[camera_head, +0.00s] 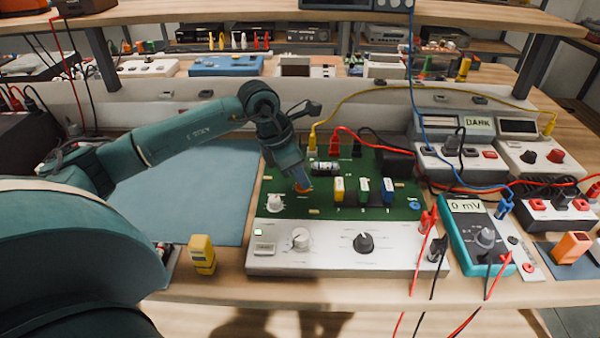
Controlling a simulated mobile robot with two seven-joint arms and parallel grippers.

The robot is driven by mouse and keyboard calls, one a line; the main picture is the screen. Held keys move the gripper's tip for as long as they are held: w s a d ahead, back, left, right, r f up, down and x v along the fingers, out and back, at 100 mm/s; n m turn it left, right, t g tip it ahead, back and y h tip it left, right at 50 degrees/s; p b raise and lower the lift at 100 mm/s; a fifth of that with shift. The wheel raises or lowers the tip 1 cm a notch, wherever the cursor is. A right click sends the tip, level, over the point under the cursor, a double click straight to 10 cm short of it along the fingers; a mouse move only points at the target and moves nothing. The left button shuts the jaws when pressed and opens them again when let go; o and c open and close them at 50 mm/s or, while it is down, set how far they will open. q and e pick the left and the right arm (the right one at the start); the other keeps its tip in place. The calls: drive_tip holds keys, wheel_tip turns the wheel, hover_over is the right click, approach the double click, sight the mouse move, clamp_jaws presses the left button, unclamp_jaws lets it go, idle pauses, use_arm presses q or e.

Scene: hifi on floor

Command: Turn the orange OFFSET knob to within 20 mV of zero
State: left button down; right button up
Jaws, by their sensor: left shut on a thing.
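The orange OFFSET knob (304,187) sits on the green circuit board (325,206), at its left part. My left gripper (301,184) reaches down over the knob from above and is shut on it, hiding most of it. The teal multimeter (468,240) lies to the right of the board, and its display (466,206) reads 0 mV. Any finer digits are too small to tell. My right gripper is not in view.
Upright coloured modules (338,189) stand on the board to the gripper's right. Yellow, red and blue leads cross behind and right. A blue-grey mat (185,200) lies clear at left.

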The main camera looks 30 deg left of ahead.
use_arm(q)
drive_tip(key=c, duration=1.3)
unclamp_jaws()
drive_tip(key=shift+o, duration=0.2)
drive_tip(key=v, duration=1.3)
